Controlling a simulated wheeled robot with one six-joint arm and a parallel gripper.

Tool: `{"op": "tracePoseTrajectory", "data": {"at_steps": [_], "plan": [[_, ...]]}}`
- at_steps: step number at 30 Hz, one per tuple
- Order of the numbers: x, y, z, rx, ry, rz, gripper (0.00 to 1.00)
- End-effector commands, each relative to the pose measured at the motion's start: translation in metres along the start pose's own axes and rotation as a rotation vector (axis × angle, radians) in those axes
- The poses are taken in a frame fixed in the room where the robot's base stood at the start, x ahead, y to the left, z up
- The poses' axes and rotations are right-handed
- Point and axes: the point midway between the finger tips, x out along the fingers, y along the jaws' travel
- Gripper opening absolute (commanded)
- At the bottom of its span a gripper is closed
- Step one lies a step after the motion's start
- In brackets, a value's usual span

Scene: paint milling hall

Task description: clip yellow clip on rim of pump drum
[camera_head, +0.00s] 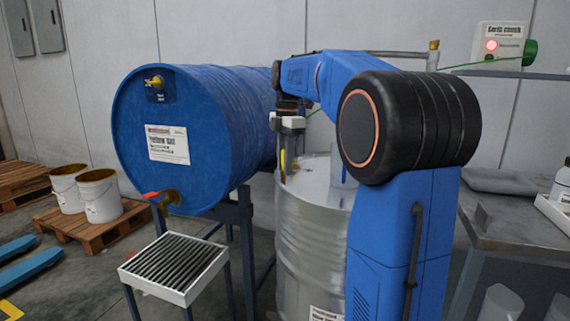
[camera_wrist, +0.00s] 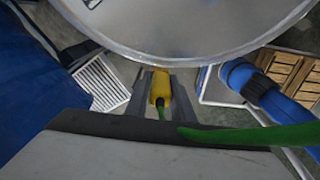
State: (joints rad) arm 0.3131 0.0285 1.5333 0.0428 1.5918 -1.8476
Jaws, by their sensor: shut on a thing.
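The yellow clip (camera_wrist: 160,86) sits between the two grey fingers of my gripper (camera_wrist: 161,92) in the wrist view, with a green cable (camera_wrist: 215,134) trailing from it. The silver pump drum (camera_wrist: 180,25) fills the top of that view, and the clip's far end is close to its rim; I cannot tell whether they touch. In the head view my gripper (camera_head: 287,165) points down at the left edge of the pump drum (camera_head: 308,235), with the yellow clip (camera_head: 283,161) showing small. My arm hides the drum's right part.
A blue drum (camera_head: 190,110) lies on a stand left of my gripper. A grated tray (camera_head: 185,265) stands in front of it. Pails (camera_head: 100,195) sit on a pallet at left. A bench (camera_head: 515,225) is at right, below an earth check box (camera_head: 497,43) with a lit red lamp.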

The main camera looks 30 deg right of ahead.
Motion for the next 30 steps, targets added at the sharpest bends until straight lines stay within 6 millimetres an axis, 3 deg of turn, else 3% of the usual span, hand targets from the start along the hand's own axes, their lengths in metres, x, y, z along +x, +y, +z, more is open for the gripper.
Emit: {"op": "tracePoseTrajectory", "data": {"at_steps": [30], "plan": [[0.013, 0.000, 0.001, 0.000, 0.000, 0.000, 0.00]]}}
